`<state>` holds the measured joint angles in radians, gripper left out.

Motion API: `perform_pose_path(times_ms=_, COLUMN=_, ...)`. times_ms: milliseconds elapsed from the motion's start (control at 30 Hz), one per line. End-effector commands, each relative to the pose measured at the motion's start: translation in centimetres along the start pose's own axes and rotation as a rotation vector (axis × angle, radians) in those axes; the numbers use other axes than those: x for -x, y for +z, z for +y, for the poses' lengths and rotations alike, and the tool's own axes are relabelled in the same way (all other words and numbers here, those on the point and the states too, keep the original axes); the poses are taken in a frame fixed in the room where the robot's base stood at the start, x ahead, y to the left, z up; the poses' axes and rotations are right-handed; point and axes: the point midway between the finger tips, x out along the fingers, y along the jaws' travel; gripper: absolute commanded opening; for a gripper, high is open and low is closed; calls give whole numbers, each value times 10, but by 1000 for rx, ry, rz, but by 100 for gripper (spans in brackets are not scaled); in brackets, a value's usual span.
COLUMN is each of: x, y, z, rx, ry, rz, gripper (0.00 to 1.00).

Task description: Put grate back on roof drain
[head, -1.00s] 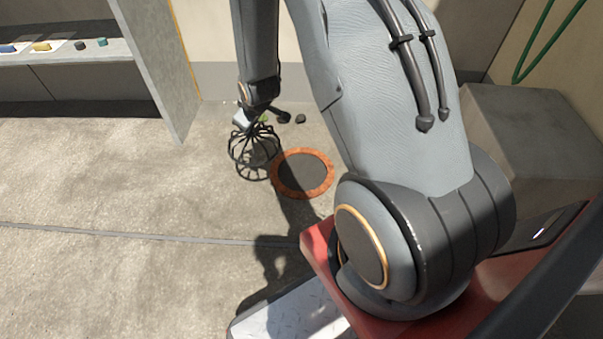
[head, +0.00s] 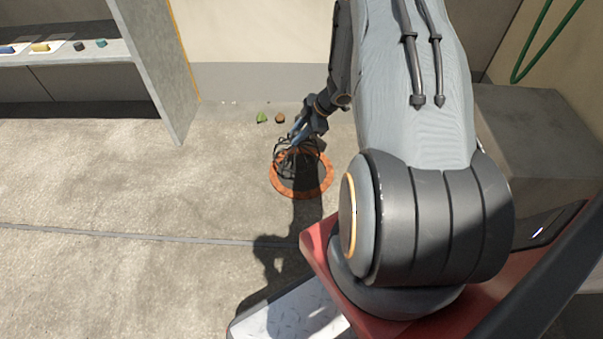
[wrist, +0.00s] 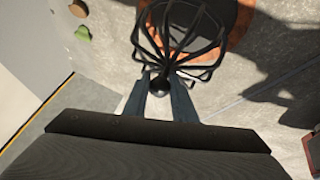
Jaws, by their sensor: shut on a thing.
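The grate is a black wire dome (head: 288,160) with a round knob on top, which shows in the wrist view (wrist: 160,84). My gripper (head: 294,138) is shut on the grate at its knob; the two fingers stand on either side of the knob in the wrist view (wrist: 160,98). The roof drain is a dark round opening with an orange rim (head: 302,193) in the floor. In the head view the grate overlaps the upper left part of the drain. In the wrist view the orange rim (wrist: 236,25) shows beyond the grate. I cannot tell whether the grate touches the rim.
A green leaf-like piece (head: 262,117) and a brown round piece (head: 280,117) lie on the floor behind the drain, near the wall. A shelf with small items (head: 60,57) and an upright panel (head: 158,70) stand at left. The floor at left is clear.

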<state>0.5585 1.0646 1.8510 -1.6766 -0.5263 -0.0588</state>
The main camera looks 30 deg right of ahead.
Motion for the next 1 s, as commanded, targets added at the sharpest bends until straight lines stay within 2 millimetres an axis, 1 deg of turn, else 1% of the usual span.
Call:
perform_pose_path(times_ms=33, x=1, y=7, z=-2, rx=13, ry=-7, rz=5, gripper=0)
perform_pose_path(times_ms=167, x=-1, y=17, z=-6, rx=37, ry=-18, rz=12, gripper=0)
perform_pose_path(times_ms=267, x=-11, y=23, z=-10, rx=40, ry=-21, rz=13, gripper=0)
perform_pose_path(times_ms=433, x=-35, y=35, z=-16, rx=39, ry=-21, rz=13, gripper=0)
perform_pose_path(times_ms=667, x=-50, y=43, z=-20, rx=41, ry=-20, rz=13, gripper=0)
perform_pose_path(times_ms=900, x=-80, y=59, z=-29, rx=40, ry=-20, rz=12, gripper=0)
perform_pose_path(times_ms=1000, x=-85, y=62, z=-31, rx=40, ry=-19, rz=12, gripper=0)
